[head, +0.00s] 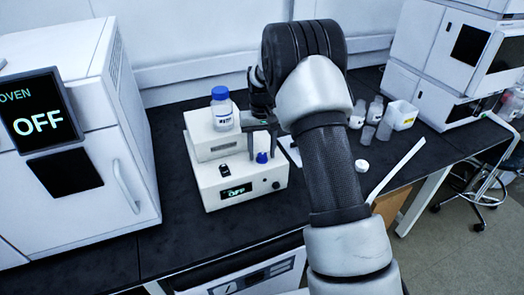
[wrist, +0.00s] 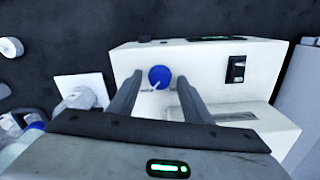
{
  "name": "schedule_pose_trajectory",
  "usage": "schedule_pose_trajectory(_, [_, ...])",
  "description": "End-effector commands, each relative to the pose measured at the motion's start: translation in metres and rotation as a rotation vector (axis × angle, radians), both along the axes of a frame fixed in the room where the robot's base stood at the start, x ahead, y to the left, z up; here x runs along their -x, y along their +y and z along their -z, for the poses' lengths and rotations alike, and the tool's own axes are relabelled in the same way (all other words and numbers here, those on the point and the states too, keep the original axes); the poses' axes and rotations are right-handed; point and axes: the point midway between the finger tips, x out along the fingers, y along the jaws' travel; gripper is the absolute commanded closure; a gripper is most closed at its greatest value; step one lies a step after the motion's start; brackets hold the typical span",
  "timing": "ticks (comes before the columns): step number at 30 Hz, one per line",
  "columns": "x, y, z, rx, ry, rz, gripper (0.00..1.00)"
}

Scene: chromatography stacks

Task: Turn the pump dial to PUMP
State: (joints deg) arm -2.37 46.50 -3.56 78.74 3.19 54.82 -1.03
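The pump (head: 241,184) is a cream box on the dark bench, and its small display (head: 237,191) reads OFF. A blue dial (head: 262,158) sits on top of the pump near its right side. In the wrist view the blue dial (wrist: 159,76) lies between and just beyond the fingertips of my gripper (wrist: 155,85). The fingers are apart, one to each side of the dial, with nothing held. Whether they touch it cannot be told.
A blue-capped bottle (head: 222,112) stands on the pump's rear block, close to my gripper. A black rocker switch (wrist: 237,69) is on the pump. The oven (head: 75,140), showing OFF, stands at left. Small bottles and a white box (head: 403,115) are at right. Bench in front of the oven is narrow.

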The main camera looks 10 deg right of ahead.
Motion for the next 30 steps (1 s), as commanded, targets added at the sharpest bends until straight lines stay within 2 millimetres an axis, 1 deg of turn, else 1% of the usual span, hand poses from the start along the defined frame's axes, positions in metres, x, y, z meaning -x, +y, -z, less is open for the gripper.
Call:
schedule_pose_trajectory(7, [0.000,0.000,-0.003,0.000,-0.001,-0.001,0.55])
schedule_pose_trajectory(11, [-0.001,0.000,-0.018,0.000,-0.003,-0.001,0.55])
schedule_pose_trajectory(14, [-0.001,0.000,-0.038,0.000,-0.005,-0.001,0.55])
schedule_pose_trajectory(24, [0.000,0.000,-0.122,0.000,-0.004,-0.001,0.55])
schedule_pose_trajectory(27, [-0.001,0.000,-0.142,0.000,-0.003,0.000,0.55])
schedule_pose_trajectory(30, [0.000,0.000,-0.158,0.001,-0.002,0.000,0.55])
